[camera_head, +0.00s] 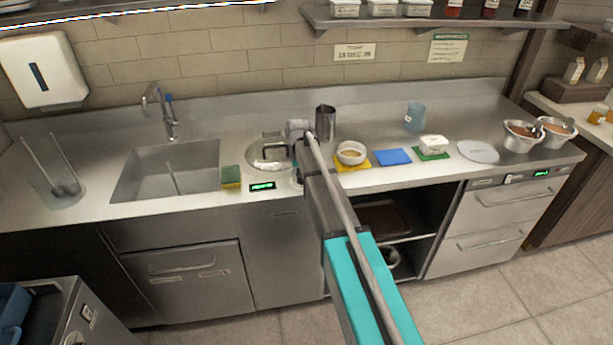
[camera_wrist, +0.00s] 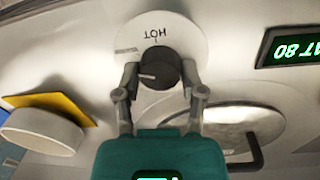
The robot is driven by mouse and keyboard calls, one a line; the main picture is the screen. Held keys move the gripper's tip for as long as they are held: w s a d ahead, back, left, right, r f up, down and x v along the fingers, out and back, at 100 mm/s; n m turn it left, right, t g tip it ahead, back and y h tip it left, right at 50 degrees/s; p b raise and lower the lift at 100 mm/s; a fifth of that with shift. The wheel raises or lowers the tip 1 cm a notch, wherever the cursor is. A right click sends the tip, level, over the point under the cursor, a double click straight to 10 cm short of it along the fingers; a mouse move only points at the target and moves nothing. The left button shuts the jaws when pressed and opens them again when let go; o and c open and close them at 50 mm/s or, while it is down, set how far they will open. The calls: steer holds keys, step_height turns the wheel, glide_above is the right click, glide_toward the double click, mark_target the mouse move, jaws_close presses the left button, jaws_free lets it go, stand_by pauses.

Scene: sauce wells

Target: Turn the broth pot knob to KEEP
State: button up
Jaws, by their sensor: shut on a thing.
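The broth pot knob (camera_wrist: 160,68) is a dark round knob on a white dial plate (camera_wrist: 190,33) in the wrist view. The word HOT shows upside down on the plate above the knob. A pale pointer line on the knob points left in the wrist view, away from HOT. The word KEEP is not legible. My gripper (camera_wrist: 161,88) has its two fingers on either side of the knob, shut on it. In the head view my arm hides the knob. The pot lid (camera_head: 266,163) is silver, left of my arm; it also shows in the wrist view (camera_wrist: 225,128).
A green display (camera_head: 262,187) sits at the counter front; in the wrist view it (camera_wrist: 290,48) reads AT 80. A white bowl (camera_head: 352,148) stands on a yellow mat right of my arm. A sponge (camera_head: 231,177) and sink (camera_head: 165,165) are left. A steel cup (camera_head: 325,122) stands behind.

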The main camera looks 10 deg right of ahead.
steer(key=n, duration=0.4)
steer(key=shift+s+n, duration=0.25)
steer(key=shift+n, duration=0.05)
steer(key=n, duration=0.4)
steer(key=shift+n, duration=0.4)
steer(key=o, duration=1.2)
steer(key=shift+w, duration=0.1)
steer(key=shift+c, duration=0.2)
steer(key=shift+r, duration=0.1)
